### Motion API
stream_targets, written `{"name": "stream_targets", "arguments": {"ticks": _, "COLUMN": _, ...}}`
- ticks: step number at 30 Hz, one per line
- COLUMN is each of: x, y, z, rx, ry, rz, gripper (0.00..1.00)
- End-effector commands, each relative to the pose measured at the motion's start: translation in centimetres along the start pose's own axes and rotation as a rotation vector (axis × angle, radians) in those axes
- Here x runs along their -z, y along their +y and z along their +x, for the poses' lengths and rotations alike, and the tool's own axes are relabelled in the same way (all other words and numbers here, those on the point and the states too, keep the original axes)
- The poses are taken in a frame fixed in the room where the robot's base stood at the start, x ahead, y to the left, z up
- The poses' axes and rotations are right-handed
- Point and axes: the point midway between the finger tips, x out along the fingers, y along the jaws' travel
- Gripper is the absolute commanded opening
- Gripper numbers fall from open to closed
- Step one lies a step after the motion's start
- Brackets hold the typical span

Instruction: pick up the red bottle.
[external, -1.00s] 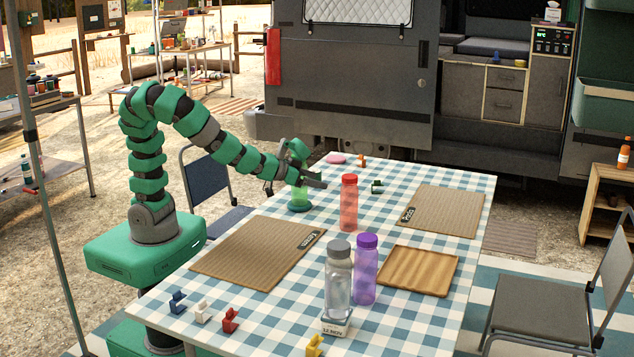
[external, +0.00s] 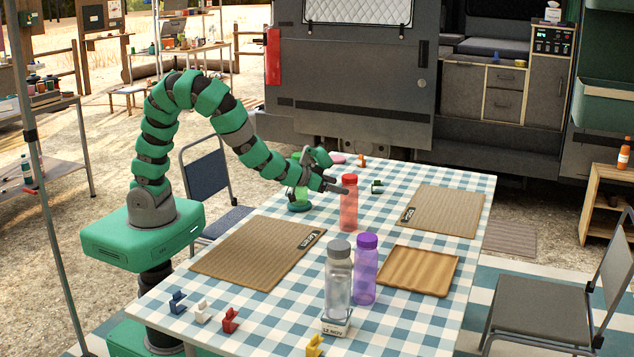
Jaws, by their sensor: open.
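The red bottle (external: 348,208) stands upright on the checked table, right of my gripper. It is translucent red with a red cap. My gripper (external: 336,184) is open at the end of my green arm, close to the left of the bottle's upper part. One finger reaches toward the bottle near its cap. I cannot tell whether it touches the bottle. The gripper holds nothing that I can see. A green bottle (external: 299,200) stands just behind and left of the gripper, partly hidden by it.
A grey-capped clear bottle (external: 339,280) and a purple bottle (external: 366,270) stand nearer the front. Woven mats (external: 258,252) (external: 445,211) and a wooden board (external: 418,271) lie on the table (external: 385,325). Several coloured clips (external: 230,319) sit at the front left. A chair (external: 560,300) stands right.

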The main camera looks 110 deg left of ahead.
Motion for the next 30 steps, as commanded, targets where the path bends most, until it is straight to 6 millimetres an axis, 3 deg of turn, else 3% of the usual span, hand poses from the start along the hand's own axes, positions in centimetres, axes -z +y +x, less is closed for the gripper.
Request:
{"name": "stream_targets", "arguments": {"ticks": 8, "x": -0.1, "y": 0.1, "z": 1.3, "rx": 0.001, "ry": 0.000, "rz": 0.001, "gripper": 0.78}}
{"name": "stream_targets", "arguments": {"ticks": 18, "x": -0.3, "y": 0.7, "z": 5.3, "rx": 0.001, "ry": 0.000, "rz": 0.000, "gripper": 0.78}}
{"name": "stream_targets", "arguments": {"ticks": 26, "x": -0.2, "y": 0.7, "z": 5.6, "rx": 0.000, "ry": -0.001, "rz": 0.001, "gripper": 0.78}}
{"name": "stream_targets", "arguments": {"ticks": 30, "x": -0.2, "y": 0.7, "z": 5.6, "rx": 0.000, "ry": -0.001, "rz": 0.001, "gripper": 0.39}}
